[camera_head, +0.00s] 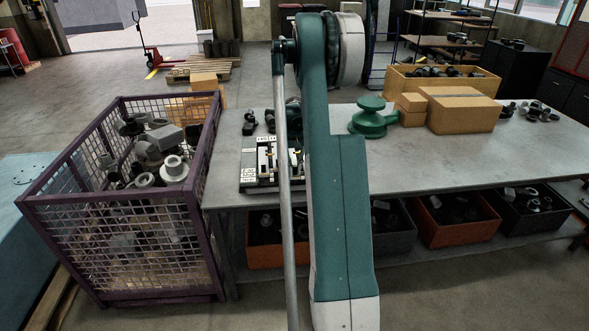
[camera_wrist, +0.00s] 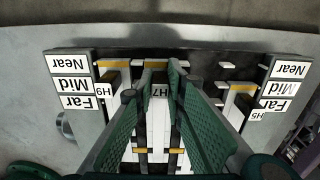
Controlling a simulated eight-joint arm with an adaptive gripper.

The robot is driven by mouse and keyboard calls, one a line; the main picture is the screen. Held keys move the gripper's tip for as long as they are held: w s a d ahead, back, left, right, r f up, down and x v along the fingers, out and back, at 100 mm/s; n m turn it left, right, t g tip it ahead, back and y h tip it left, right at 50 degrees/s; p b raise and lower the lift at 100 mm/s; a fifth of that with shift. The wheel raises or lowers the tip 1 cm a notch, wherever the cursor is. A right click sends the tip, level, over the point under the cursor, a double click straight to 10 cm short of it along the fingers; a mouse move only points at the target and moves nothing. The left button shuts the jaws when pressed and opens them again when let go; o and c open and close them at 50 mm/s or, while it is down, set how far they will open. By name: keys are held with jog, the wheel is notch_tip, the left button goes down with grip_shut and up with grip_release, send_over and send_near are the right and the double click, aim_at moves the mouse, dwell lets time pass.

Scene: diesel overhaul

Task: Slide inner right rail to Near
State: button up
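The rail board (camera_head: 262,182) lies on the table, partly hidden behind my arm in the head view. In the wrist view, the board (camera_wrist: 75,120) fills the middle, with upside-down Near, Mid and Far labels on both sides. White rails with yellow bands run along it. Tags H9 (camera_wrist: 104,91), H7 (camera_wrist: 159,92) and H5 (camera_wrist: 256,115) show upside down. My gripper (camera_wrist: 152,82) has green fingers spread apart over the middle, with the H7 tag showing between them. The fingers cover parts of the rails. I cannot tell which is the inner right rail, or whether a finger touches one.
The grey table (camera_head: 450,165) has free room in front of a green round part (camera_head: 370,118) and cardboard boxes (camera_head: 460,110). A purple mesh crate (camera_head: 125,200) of metal parts stands left of the table. Bins (camera_head: 455,232) of parts sit on the lower shelf.

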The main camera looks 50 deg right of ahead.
jog(key=o, duration=0.3)
jog(key=shift+s+a, duration=0.15)
jog(key=shift+o, duration=0.5)
jog(key=shift+r, duration=0.1)
notch_tip(320, 180, up, 12)
dwell(0.4)
dwell(0.4)
